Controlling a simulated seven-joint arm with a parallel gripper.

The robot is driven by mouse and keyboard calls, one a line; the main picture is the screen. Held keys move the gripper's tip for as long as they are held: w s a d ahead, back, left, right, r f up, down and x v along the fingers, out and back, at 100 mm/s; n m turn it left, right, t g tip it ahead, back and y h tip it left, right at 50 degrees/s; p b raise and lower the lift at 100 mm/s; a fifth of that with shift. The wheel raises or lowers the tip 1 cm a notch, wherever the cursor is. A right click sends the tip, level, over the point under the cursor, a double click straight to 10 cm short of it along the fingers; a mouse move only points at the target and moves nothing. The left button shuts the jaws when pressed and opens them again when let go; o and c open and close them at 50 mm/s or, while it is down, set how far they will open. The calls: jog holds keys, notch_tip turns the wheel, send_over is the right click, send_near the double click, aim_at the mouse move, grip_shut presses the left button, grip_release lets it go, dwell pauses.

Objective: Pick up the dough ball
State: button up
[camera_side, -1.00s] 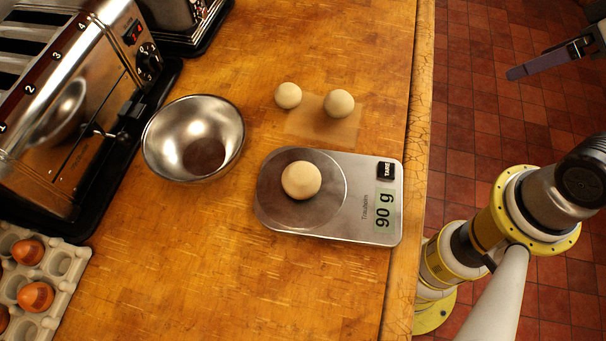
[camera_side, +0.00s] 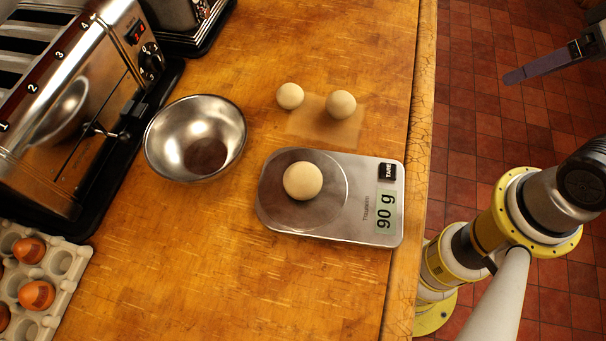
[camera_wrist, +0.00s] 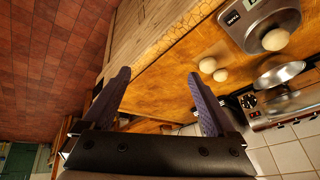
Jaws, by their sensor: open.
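A pale dough ball (camera_side: 302,181) sits on the round plate of the silver scale (camera_side: 346,228), whose display reads 90 g. The ball on the scale also shows in the wrist view (camera_wrist: 276,39). Two more dough balls, one at left (camera_side: 290,96) and one at right (camera_side: 341,104), lie by a sheet of brown paper (camera_side: 318,129); the right one is on it. My gripper (camera_wrist: 158,80) is open and empty, its two dark fingers spread wide in the wrist view. In the side view only one finger shows, at the upper right, beyond the counter edge and well apart from the balls.
A metal bowl (camera_side: 196,138) stands left of the scale. A toaster (camera_side: 75,95) and an egg tray (camera_side: 62,268) line the left side. The wooden counter (camera_side: 230,280) is clear at the front. Its right edge (camera_side: 424,110) drops to a red tile floor.

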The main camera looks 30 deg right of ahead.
aim_at(318, 170)
jog(key=w+a+f+m+g+y, duration=0.2)
jog(key=a+m+g+y, duration=0.3)
jog(key=a+m+y, duration=0.65)
jog(key=w+a+f+m, duration=0.2)
jog(key=a+f, duration=0.2)
jog(key=a, duration=0.1)
jog(key=w+a+f+m, duration=0.2)
jog(key=a+f+m, duration=0.1)
jog(key=a, duration=0.2)
jog(key=w+a+f+m+y, duration=0.1)
jog(key=w+a+f+m, duration=0.1)
jog(key=a+f+m, duration=0.1)
jog(key=shift+w+a+f+t, duration=0.2)
jog(key=shift+a+f, duration=0.2)
jog(key=shift+a, duration=0.15)
jog(key=shift+w+a+f+t, duration=0.1)
jog(key=shift+w+a+f, duration=0.05)
jog(key=shift+a+f, duration=0.35)
jog(key=shift+x, duration=2.65)
jog(key=shift+c, duration=0.2)
jog(key=c, duration=0.6)
